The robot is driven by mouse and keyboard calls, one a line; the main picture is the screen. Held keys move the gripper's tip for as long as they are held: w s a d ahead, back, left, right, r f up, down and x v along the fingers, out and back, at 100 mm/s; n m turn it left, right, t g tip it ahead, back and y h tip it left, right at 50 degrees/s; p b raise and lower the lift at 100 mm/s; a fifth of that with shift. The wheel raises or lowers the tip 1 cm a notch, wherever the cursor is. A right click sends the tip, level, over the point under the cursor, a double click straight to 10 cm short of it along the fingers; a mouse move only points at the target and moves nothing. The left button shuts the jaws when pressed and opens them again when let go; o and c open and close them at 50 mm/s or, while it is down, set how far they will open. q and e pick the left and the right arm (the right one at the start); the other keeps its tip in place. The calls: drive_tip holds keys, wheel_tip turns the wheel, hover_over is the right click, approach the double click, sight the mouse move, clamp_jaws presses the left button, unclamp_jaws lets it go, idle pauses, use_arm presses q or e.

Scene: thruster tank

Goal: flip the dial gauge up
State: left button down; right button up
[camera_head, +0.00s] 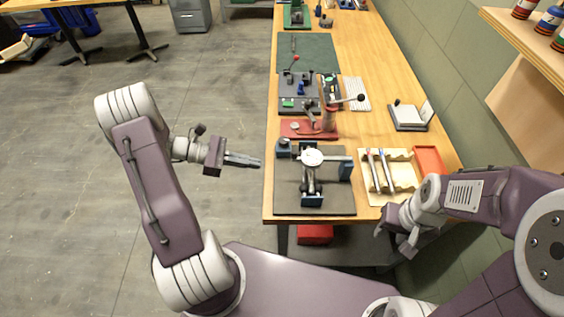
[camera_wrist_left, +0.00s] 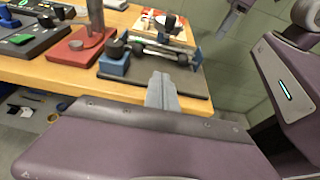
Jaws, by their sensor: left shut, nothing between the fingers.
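The dial gauge (camera_head: 312,158) shows a round white face on top of a fixture with a horizontal bar and blue end blocks. The fixture stands on a dark grey plate (camera_head: 285,200) at the near end of the bench. In the left wrist view, the plate (camera_wrist_left: 190,82) lies beyond my fingertips, and the dial face is not clearly visible. My left gripper (camera_head: 258,162) is shut and empty, left of the plate and apart from the gauge; its fingers also show in the left wrist view (camera_wrist_left: 162,90). My right gripper (camera_head: 398,242) hangs near the bench's front right corner; its finger gap is unclear.
A red-based stand (camera_head: 300,129) is just behind the gauge plate. A wooden holder (camera_head: 402,172) with screwdriver-like tools and an orange tray (camera_head: 430,160) are to its right. A green wall bounds the bench on the right. The floor left of the bench is open.

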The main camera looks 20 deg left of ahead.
sight(285, 176)
use_arm(q)
drive_tip(key=x, duration=1)
drive_tip(key=shift+d+p, duration=0.25)
drive_tip(key=shift+p, duration=0.15)
wheel_tip(285, 176, up, 3)
drive_tip(key=shift+a+r+p, duration=0.1)
drive_tip(key=shift+a+p, duration=0.1)
drive_tip(key=shift+p, duration=0.4)
drive_tip(key=shift+s+r, duration=0.1)
drive_tip(key=shift+r, duration=0.35)
